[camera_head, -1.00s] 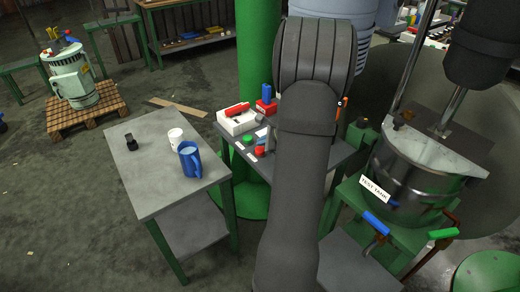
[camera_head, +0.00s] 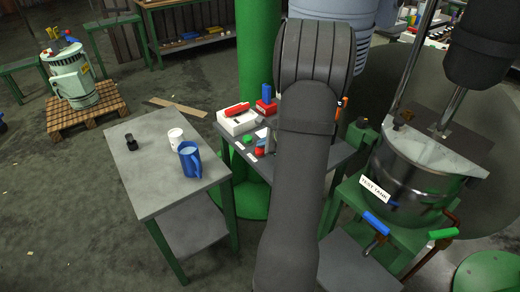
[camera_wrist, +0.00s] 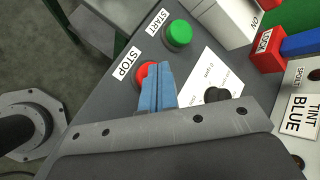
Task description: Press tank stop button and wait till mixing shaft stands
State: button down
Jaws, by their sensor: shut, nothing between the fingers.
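The red STOP button (camera_wrist: 143,73) sits on the grey control panel (camera_wrist: 98,80) in the wrist view. My gripper (camera_wrist: 157,72) is shut and empty, its blue fingertips over the button's right part and hiding some of it; I cannot tell whether the button is pressed in. The green START button (camera_wrist: 178,34) is beside it. In the head view the steel test tank (camera_head: 410,170) stands at the right, with the metal mixing shaft (camera_head: 452,108) going down into it. Whether the shaft turns cannot be told. My arm hides most of my gripper there.
A black knob (camera_wrist: 216,94) on a white plate is right of my fingers. A red block (camera_wrist: 265,50) and the TINT BLUE label (camera_wrist: 300,112) are farther right. A grey side table (camera_head: 150,190) holds a blue jug (camera_head: 189,160) and a white cup (camera_head: 175,136).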

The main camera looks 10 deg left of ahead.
aim_at(263, 151)
jog(key=shift+f, duration=0.9)
dwell(0.6)
jog(key=shift+r, duration=1.35)
jog(key=shift+r, duration=2.45)
jog(key=shift+f, duration=0.1)
jog(key=shift+r, duration=2)
